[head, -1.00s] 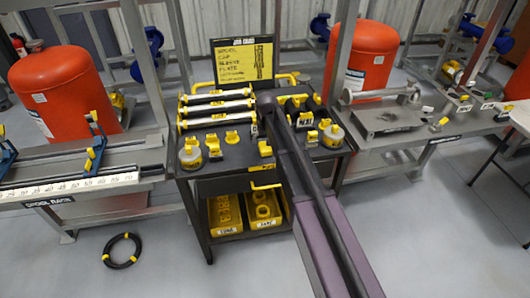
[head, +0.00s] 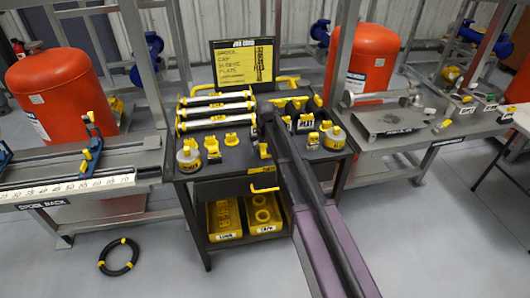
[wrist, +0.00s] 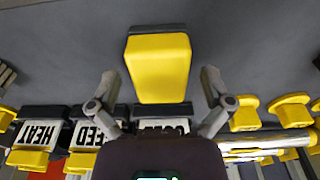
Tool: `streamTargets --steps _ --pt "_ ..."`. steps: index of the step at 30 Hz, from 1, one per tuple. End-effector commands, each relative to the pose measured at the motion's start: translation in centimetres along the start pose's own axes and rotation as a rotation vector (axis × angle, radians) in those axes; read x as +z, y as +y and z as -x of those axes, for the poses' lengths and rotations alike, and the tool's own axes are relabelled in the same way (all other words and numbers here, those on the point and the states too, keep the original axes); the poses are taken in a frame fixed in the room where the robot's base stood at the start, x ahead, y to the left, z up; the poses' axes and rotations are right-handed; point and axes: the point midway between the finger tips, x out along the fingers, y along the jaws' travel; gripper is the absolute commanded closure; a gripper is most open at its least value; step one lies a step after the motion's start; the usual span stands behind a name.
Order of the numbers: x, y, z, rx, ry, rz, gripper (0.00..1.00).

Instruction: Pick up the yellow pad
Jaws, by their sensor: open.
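The yellow pad (wrist: 158,68) is a smooth yellow block with a dark strip behind its top edge, in the middle of the wrist view. My gripper (wrist: 159,80) is open, with one finger on each side of the pad and a gap on both sides. I cannot tell how far it is above the pad. In the head view my arm hides the gripper. A small yellow piece beside the arm (head: 263,150), partly covered by it, is probably the same pad on the black cart.
The black cart (head: 232,188) carries white-and-yellow bars (head: 215,109), small yellow pieces (head: 231,139) and black labelled blocks (head: 305,124). Labelled blocks (wrist: 92,132) also sit close to my fingers. Orange tanks (head: 62,95) stand behind. A black ring (head: 119,256) lies on open floor.

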Motion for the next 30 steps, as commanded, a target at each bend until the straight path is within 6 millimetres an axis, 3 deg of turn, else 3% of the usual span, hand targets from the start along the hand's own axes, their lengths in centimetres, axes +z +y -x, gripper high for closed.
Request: streamTargets --steps 5,12,14,30 --pt "0.00 0.01 0.00 0.000 0.000 0.000 0.00" --pt "0.00 0.02 0.00 0.000 0.000 0.000 0.68" --pt "0.00 0.03 -0.01 0.000 0.000 0.000 0.82" --pt "-0.07 0.05 0.53 0.000 0.000 -0.001 0.82"
